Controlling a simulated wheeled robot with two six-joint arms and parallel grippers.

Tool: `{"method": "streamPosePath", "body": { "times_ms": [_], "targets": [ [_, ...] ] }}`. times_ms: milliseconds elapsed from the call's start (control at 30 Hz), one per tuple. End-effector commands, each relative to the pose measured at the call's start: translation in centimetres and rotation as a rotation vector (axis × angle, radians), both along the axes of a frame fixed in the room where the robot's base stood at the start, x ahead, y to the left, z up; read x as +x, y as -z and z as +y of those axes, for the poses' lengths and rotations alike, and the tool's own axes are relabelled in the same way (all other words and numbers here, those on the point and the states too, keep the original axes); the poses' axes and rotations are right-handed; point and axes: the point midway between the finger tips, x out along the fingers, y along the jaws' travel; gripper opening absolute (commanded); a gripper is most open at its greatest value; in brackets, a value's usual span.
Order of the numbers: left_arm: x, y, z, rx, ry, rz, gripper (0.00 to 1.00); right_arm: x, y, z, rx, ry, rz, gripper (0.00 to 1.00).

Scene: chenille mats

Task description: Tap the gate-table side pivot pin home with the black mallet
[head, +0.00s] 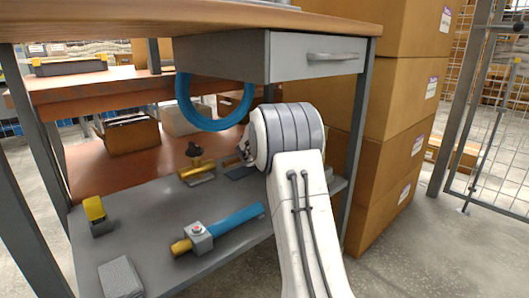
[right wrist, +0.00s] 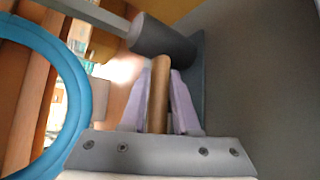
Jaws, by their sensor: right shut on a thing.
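My right gripper (right wrist: 161,76) has its two pale fingers closed on the wooden handle (right wrist: 158,98) of the black mallet in the right wrist view. The mallet's dark round head (right wrist: 163,38) shows beyond the fingertips, near a grey bar (right wrist: 92,12); I cannot tell whether they touch. In the head view my right arm reaches under the workbench, and its wrist hides the gripper and mallet. I cannot pick out the pivot pin in either view. My left gripper is in neither view.
A blue ring (head: 183,105) hangs below the drawer (head: 315,57) and shows close at left in the wrist view. The lower shelf (head: 150,205) holds a blue-handled tool (head: 236,217), a yellow-topped block (head: 95,208) and a grey block (head: 120,277). Cardboard boxes (head: 395,115) stand right.

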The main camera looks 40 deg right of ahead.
Motion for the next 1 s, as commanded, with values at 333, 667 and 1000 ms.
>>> {"method": "streamPosePath", "body": {
  "times_ms": [333, 667, 1000],
  "targets": [
    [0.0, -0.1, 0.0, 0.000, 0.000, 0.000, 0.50, 0.0, -0.2, 0.0, -0.002, 0.000, -0.002, 0.00],
    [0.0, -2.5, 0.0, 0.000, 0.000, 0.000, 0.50, 0.0, -3.2, 0.0, -0.003, 0.000, -0.004, 0.00],
    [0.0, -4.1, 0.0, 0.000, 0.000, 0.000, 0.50, -4.6, -7.6, 2.3, -0.003, 0.000, -0.005, 0.00]
  ]
}}
